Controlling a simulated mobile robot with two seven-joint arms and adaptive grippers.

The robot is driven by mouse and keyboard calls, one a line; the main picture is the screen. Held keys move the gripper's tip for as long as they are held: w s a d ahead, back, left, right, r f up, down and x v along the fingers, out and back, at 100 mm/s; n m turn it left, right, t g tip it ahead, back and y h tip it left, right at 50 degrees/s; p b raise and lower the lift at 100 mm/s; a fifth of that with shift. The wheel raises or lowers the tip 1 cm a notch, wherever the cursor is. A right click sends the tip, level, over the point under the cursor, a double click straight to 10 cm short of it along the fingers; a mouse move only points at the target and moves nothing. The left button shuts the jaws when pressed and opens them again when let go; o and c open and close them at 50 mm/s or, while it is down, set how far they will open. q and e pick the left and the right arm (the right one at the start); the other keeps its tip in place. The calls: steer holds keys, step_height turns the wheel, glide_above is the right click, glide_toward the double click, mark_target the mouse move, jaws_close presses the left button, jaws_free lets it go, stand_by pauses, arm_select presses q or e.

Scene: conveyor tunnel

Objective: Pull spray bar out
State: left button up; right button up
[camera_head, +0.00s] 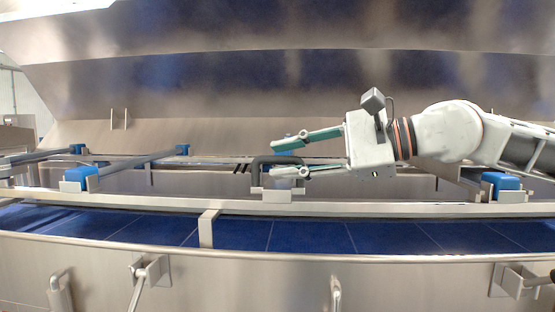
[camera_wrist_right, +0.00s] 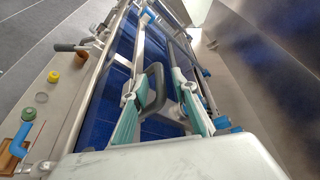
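The spray bar's dark grey loop handle (camera_head: 277,160) sits near the middle of the tunnel, above the front rail. In the wrist view, the handle (camera_wrist_right: 154,88) is a dark loop between my right gripper's fingers, closer to the left finger. My right gripper (camera_head: 273,158) comes in from the right with its two green-padded fingers apart, one on each side of the handle. It also shows open in the wrist view (camera_wrist_right: 156,84). I cannot tell whether a finger touches the handle. The bar behind the handle is mostly hidden. My left gripper is not in view.
Blue blocks in brackets (camera_head: 78,179) and (camera_head: 500,182) stand along the front rail (camera_head: 350,208). The blue belt (camera_head: 320,237) runs below. A raised steel hood (camera_head: 230,80) is behind. Latches (camera_head: 152,270) line the front panel. The wrist view shows coloured buttons (camera_wrist_right: 54,77).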

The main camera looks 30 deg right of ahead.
steer(key=shift+x, duration=1.05)
jaws_close()
